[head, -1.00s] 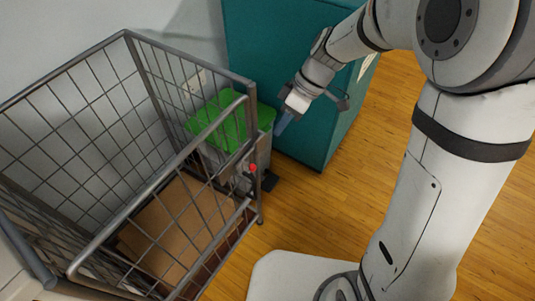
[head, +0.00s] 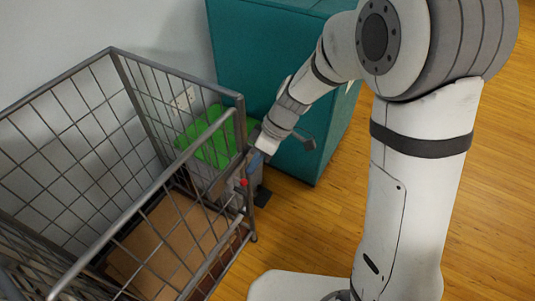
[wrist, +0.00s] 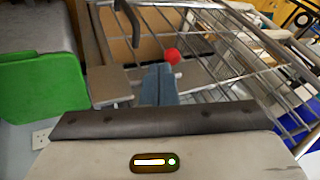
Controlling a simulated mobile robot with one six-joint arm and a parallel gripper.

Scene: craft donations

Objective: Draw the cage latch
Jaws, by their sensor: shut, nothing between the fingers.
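The cage (head: 178,165) is a grey wire-mesh frame on the left of the head view. Its latch has a red knob (head: 243,183) at the cage's front right corner post. In the wrist view the red knob (wrist: 173,56) shows just past the fingertips, against the mesh. My gripper (head: 255,160) is beside that corner, a little above the knob in the head view. In the wrist view its blue fingers (wrist: 159,83) are together and empty, pointing toward the knob. I cannot tell whether they touch the latch. The latch's bolt is not clear.
A grey bin with a green lid (head: 208,138) stands behind the cage corner; the lid (wrist: 42,87) is at left in the wrist view. A teal cabinet (head: 258,50) stands behind my arm. Brown cardboard (head: 170,240) lies in the cage. Wooden floor (head: 310,225) is open at right.

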